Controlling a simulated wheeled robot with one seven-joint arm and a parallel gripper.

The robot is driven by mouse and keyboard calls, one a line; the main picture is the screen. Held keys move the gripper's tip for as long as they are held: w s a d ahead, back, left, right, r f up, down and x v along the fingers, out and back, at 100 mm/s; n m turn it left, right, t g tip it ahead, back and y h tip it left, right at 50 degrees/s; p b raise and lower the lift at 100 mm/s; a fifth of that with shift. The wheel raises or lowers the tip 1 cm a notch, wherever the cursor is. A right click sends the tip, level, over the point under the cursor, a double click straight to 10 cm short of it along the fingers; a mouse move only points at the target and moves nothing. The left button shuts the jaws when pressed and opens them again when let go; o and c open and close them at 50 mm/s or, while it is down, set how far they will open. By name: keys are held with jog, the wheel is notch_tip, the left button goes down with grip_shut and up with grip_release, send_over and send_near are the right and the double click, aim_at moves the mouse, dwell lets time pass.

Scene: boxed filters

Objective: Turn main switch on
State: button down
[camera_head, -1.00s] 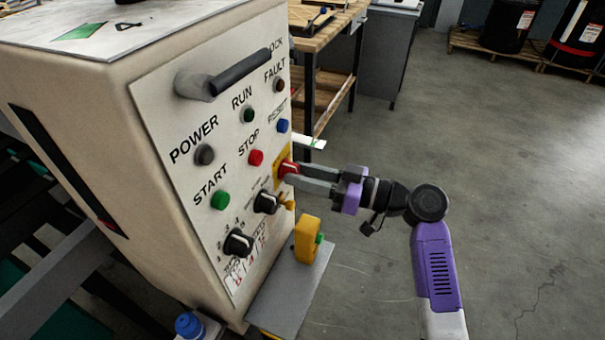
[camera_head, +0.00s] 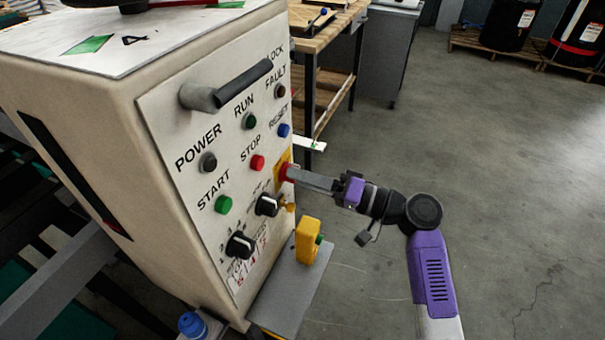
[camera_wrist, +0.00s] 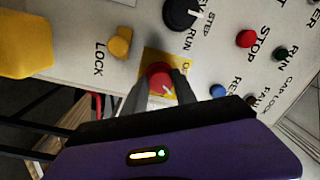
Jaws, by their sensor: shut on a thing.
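The main switch is a red rotary knob (camera_head: 284,172) on a yellow plate (camera_head: 283,159) at the right edge of the machine's control panel. It also shows in the wrist view as a red knob (camera_wrist: 159,75) with a pale pointer mark, on its yellow plate (camera_wrist: 184,88). My gripper (camera_head: 291,175) reaches in from the right and is shut on the knob. In the wrist view my gripper's fingers (camera_wrist: 156,92) stand on either side of the knob, and they hide part of it and of the plate's lettering.
The panel (camera_head: 180,130) has a dark handle (camera_head: 240,84), a green start button (camera_head: 223,204), a red stop button (camera_head: 257,162) and black selector knobs (camera_head: 240,245) near the switch. A yellow block (camera_head: 307,241) stands on a grey shelf below.

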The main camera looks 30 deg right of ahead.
jog(key=shift+r+m+p, duration=0.1)
jog(key=shift+m+p, duration=2.05)
jog(key=shift+m, duration=1.85)
jog(key=c, duration=1)
grip_release()
jog(key=b+v, duration=0.1)
jog(key=v, duration=0.7)
jog(key=shift+a+b, duration=0.15)
jog(key=shift+b, duration=0.2)
jog(key=shift+s, duration=0.1)
